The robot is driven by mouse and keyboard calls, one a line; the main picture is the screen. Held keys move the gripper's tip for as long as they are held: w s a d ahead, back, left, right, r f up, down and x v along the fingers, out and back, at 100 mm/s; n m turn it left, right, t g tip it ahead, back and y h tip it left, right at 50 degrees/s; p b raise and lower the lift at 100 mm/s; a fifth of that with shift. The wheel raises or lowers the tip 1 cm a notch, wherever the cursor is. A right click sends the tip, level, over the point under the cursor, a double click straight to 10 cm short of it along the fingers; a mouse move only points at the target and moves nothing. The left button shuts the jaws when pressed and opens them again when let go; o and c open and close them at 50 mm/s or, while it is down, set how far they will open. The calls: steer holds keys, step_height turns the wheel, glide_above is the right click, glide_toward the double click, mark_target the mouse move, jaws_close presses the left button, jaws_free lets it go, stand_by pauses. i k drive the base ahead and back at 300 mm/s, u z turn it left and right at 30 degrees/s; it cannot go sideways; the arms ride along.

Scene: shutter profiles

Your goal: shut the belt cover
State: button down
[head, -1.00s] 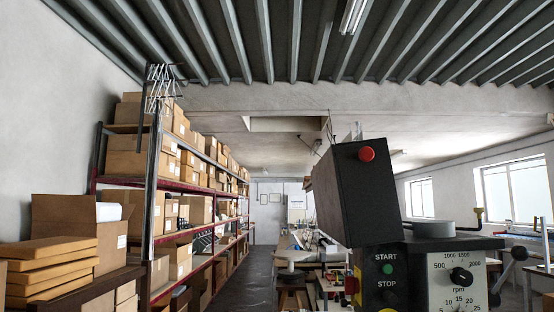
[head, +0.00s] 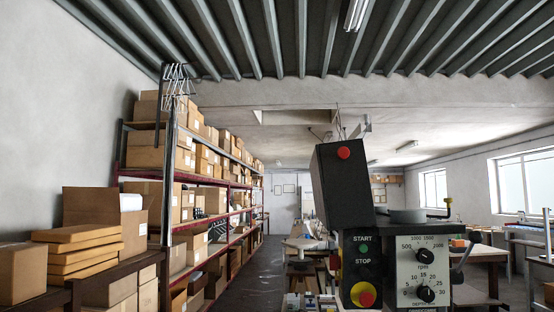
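The belt cover (head: 342,188) is a dark box with a red knob (head: 344,153) on its face. It stands raised and tilted on top of a drilling machine, right of the picture's middle. Beside and behind it, the machine's grey round top part (head: 408,215) shows uncovered. Below it is the machine's front, with a black START/STOP panel (head: 363,255) and a white rpm dial plate (head: 423,265). The cover's hinge is not clearly visible. My gripper is not in view.
A yellow and red stop button (head: 363,294) sits low on the machine. Shelves with cardboard boxes (head: 90,205) line the left side. A dark aisle floor (head: 250,265) runs between shelves and workbenches. Tables (head: 485,258) and windows are at the right.

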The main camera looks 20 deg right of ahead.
mark_target(341, 186)
steer(key=z, duration=0.05)
steer(key=i, duration=0.9)
steer(key=u, duration=0.05)
